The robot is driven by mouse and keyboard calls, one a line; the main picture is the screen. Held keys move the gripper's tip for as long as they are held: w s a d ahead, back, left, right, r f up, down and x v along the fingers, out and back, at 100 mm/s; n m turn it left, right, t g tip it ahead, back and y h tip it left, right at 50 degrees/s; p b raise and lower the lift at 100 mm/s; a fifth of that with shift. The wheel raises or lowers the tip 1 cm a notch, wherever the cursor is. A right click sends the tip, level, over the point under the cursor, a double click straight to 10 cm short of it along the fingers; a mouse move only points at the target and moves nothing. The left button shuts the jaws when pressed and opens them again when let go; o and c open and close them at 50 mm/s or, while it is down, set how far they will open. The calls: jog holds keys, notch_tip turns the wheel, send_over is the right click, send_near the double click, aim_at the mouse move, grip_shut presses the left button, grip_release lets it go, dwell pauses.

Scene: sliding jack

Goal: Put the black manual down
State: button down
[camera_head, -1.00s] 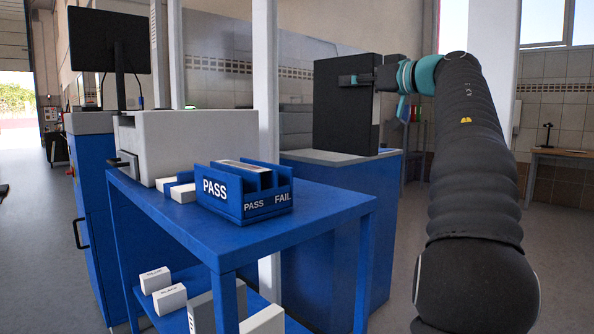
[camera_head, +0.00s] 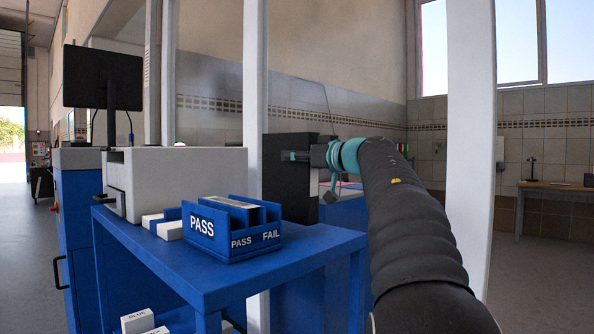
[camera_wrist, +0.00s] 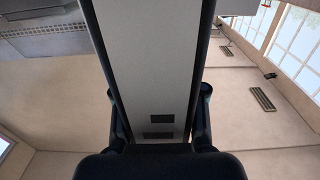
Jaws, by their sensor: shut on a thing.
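The black manual (camera_head: 284,182) is a large dark upright slab just right of a white post in the head view. My gripper (camera_head: 300,156) is shut on it near its upper part, with the arm coming in from the right. In the wrist view the manual (camera_wrist: 150,60) shows edge-on as a pale grey band between dark covers, with two dark marks near the bottom. My gripper's fingers (camera_wrist: 161,112) press on both sides of it.
A blue bench (camera_head: 290,268) stands in front, with a blue PASS/FAIL tray (camera_head: 232,230), white boxes (camera_head: 168,229) and a grey machine (camera_head: 172,178). A blue cabinet (camera_head: 346,212) is behind the manual. White posts (camera_head: 256,80) stand close by.

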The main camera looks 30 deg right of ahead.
jog(key=shift+f, duration=1.2)
jog(key=c, duration=0.7)
grip_release()
jog(key=shift+o, duration=0.2)
jog(key=shift+r+b, duration=0.1)
jog(key=shift+b, duration=0.2)
jog(key=shift+s+d, duration=0.2)
jog(key=shift+s, duration=0.15)
jog(key=v, duration=1.1)
jog(key=shift+s+r, duration=0.1)
jog(key=shift+s, duration=0.05)
